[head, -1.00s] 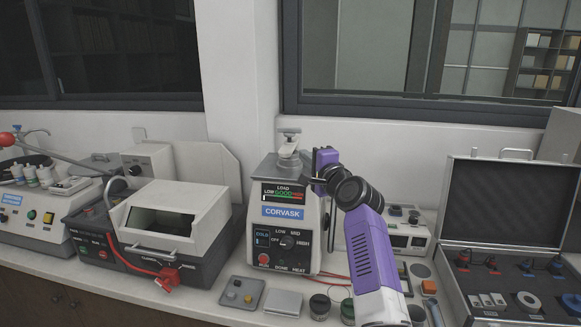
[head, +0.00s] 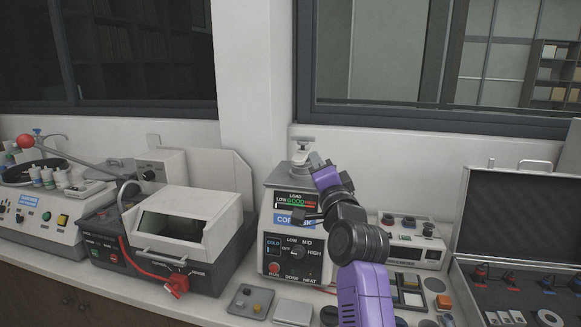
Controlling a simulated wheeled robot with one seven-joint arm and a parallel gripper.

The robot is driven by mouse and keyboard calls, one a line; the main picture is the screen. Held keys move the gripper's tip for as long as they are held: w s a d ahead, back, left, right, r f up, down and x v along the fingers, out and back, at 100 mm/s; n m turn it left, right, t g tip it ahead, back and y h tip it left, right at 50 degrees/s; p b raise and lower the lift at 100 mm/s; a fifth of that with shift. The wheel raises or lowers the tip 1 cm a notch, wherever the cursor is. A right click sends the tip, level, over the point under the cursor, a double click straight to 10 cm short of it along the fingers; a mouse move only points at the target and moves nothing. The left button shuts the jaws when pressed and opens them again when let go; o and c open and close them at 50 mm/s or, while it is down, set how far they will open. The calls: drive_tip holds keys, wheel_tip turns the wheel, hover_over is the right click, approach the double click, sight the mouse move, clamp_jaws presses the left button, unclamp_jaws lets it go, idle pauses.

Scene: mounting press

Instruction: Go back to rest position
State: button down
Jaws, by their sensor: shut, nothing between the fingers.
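The mounting press (head: 292,235) stands on the bench in the middle of the head view. It is a pale box with a CORVASK label, a LOAD display with a green bar, a knob with LOW, MID and HIGH marks, and a red RUN button. My purple and black gripper (head: 307,214) is shut and empty. It is in front of the press's upper right side and covers part of the label and display. I cannot tell how far it is from the press face.
A hooded grey machine (head: 180,232) with a red-handled cable stands left of the press. A small tray (head: 250,301) and a pale block (head: 293,311) lie in front. An open black case (head: 510,215) and a pale instrument (head: 432,250) are at the right. Windows are behind.

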drive_tip(key=s+d+f+n+h, duration=0.1)
drive_tip(key=s+d+f+n, duration=0.35)
drive_tip(key=s+f, duration=0.7)
drive_tip(key=s+d+f+n+h, duration=0.1)
drive_tip(key=s+d+f+n, duration=0.4)
drive_tip(key=s+f, duration=0.7)
drive_tip(key=s+d+f+g, duration=0.1)
drive_tip(key=s+f, duration=0.1)
drive_tip(key=s, duration=1.1)
drive_tip(key=s+d+f+n+g+h, duration=0.1)
drive_tip(key=s+d+f+g, duration=0.1)
drive_tip(key=s, duration=1.1)
drive_tip(key=s+d+f+g+h, duration=0.1)
drive_tip(key=s+f+g, duration=0.1)
drive_tip(key=s, duration=1.1)
drive_tip(key=shift+s+d+f+b, duration=0.15)
drive_tip(key=shift+s+b, duration=0.05)
drive_tip(key=shift+b, duration=0.1)
drive_tip(key=c, duration=2.2)
unclamp_jaws()
